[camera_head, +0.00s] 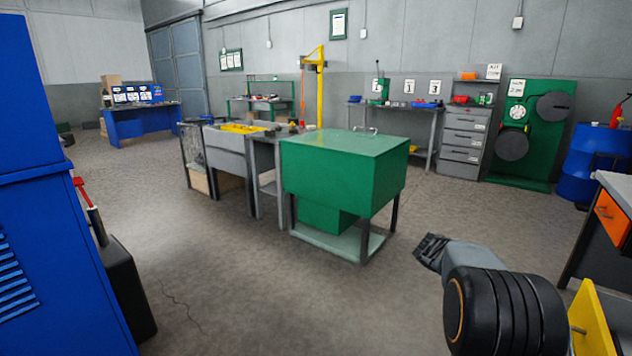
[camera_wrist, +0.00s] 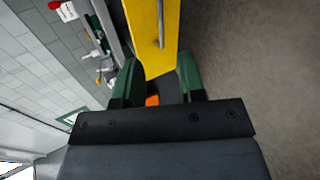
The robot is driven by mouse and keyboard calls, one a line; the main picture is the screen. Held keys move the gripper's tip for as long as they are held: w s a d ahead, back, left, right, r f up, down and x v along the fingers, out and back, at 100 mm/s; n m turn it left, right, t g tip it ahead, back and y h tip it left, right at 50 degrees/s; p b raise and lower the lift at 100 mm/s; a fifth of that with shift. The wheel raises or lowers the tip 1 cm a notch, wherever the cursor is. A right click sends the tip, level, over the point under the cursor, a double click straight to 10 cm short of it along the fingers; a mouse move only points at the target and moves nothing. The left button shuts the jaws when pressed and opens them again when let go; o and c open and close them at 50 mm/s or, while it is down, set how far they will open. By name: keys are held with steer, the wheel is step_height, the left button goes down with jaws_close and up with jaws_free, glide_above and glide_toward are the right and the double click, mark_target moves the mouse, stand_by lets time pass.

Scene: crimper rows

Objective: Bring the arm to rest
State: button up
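In the wrist view my gripper (camera_wrist: 158,82) shows two dark green fingers standing apart, with nothing visibly clamped between them. A yellow panel (camera_wrist: 150,35) with a metal bar handle (camera_wrist: 161,22) fills the view just beyond the fingertips. A small orange patch (camera_wrist: 152,100) shows between the finger bases; I cannot tell what it belongs to. In the head view part of my arm (camera_head: 505,310) reaches in at the lower right. A yellow panel (camera_head: 592,322) with a handle stands right beside it. I cannot make out the fingers in the head view.
A grey-topped bench with an orange drawer (camera_head: 612,218) stands at the right, near my arm. A green box-shaped table (camera_head: 345,165) stands mid-room. A blue cabinet (camera_head: 60,260) rises at the left. The floor between the cabinet and the green table is open.

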steer(key=s+a+r+n+t+y+p, duration=0.2)
steer(key=s+a+r+t+y+p, duration=0.1)
steer(key=a+r+p, duration=0.5)
steer(key=s+a+r+n+t+y+p, duration=0.2)
steer(key=s+a+r+t+y+p, duration=0.1)
steer(key=a+r+p, duration=0.5)
steer(key=s+a+r+n+t+y+p, duration=0.2)
steer(key=a+r+p, duration=0.6)
steer(key=a, duration=0.4)
steer(key=s+t+y, duration=0.1)
steer(key=t+y, duration=0.1)
steer(key=t, duration=0.1)
steer(key=shift+s+a+r+n, duration=0.2)
steer(key=shift+s+a+n, duration=0.1)
steer(key=shift+d, duration=0.1)
